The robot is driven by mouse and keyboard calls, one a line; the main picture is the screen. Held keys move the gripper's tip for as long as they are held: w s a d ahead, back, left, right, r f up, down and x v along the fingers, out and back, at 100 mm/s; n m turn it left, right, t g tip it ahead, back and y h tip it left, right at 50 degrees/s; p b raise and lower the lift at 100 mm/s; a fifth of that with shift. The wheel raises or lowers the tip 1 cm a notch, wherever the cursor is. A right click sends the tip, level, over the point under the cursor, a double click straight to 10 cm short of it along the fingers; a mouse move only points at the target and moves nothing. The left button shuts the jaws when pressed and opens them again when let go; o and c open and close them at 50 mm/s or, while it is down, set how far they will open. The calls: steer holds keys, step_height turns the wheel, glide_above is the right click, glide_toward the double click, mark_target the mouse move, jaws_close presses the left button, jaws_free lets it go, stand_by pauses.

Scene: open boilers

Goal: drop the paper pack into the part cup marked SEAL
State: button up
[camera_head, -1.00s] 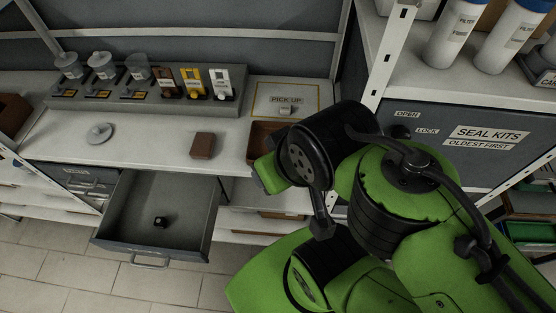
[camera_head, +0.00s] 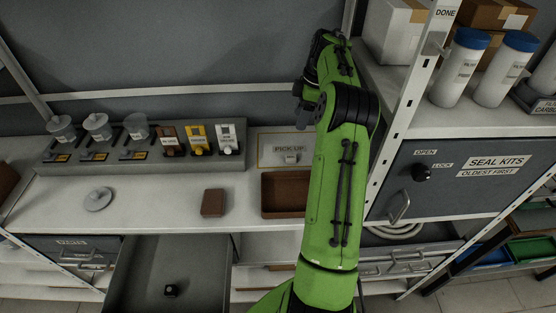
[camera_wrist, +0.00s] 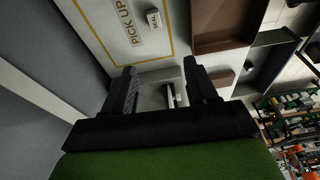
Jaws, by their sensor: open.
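My gripper (camera_head: 304,117) is raised over the back of the counter, near the PICK UP mat. In the wrist view its two fingers (camera_wrist: 165,88) are open and apart. A small pale item (camera_wrist: 169,95) shows between them; I cannot tell whether it is the paper pack, or how far off it is. A small block labelled SEAL (camera_wrist: 153,18) sits on the mat beside the words PICK UP; it also shows in the head view (camera_head: 291,158). Three clear cups stand at the rack's left: two lidded (camera_head: 61,128) (camera_head: 97,126) and one seemingly open (camera_head: 136,126). Their labels are unreadable.
A loose lid (camera_head: 98,199) and a brown block (camera_head: 213,202) lie on the counter. A brown tray (camera_head: 269,205) stands at its front. An open drawer (camera_head: 135,270) juts out below, holding a small black item (camera_head: 171,291). The SEAL KITS cabinet (camera_head: 450,185) is at right.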

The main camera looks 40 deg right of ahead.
step_height(320, 180, down, 2)
steer(key=s+d, duration=0.1)
steer(key=d, duration=0.1)
glide_above(291, 157)
steer(key=s+d, duration=0.1)
steer(key=d, duration=0.1)
steer(key=x, duration=0.3)
steer(key=s+x, duration=0.1)
steer(key=x, duration=0.2)
steer(key=d+b+x, duration=0.1)
steer(key=x, duration=0.2)
steer(key=shift+s+f, duration=0.25)
steer(key=shift+s, duration=0.15)
steer(key=p+x, duration=0.1)
steer(key=x, duration=0.5)
steer(key=shift+w+f, duration=0.1)
steer(key=shift+w, duration=0.1)
jaws_close()
steer(key=w+a+v, duration=0.1)
steer(key=v, duration=0.9)
steer(key=shift+w+a+r, duration=0.2)
steer(key=shift+a+r, duration=0.05)
steer(key=shift+a, duration=0.1)
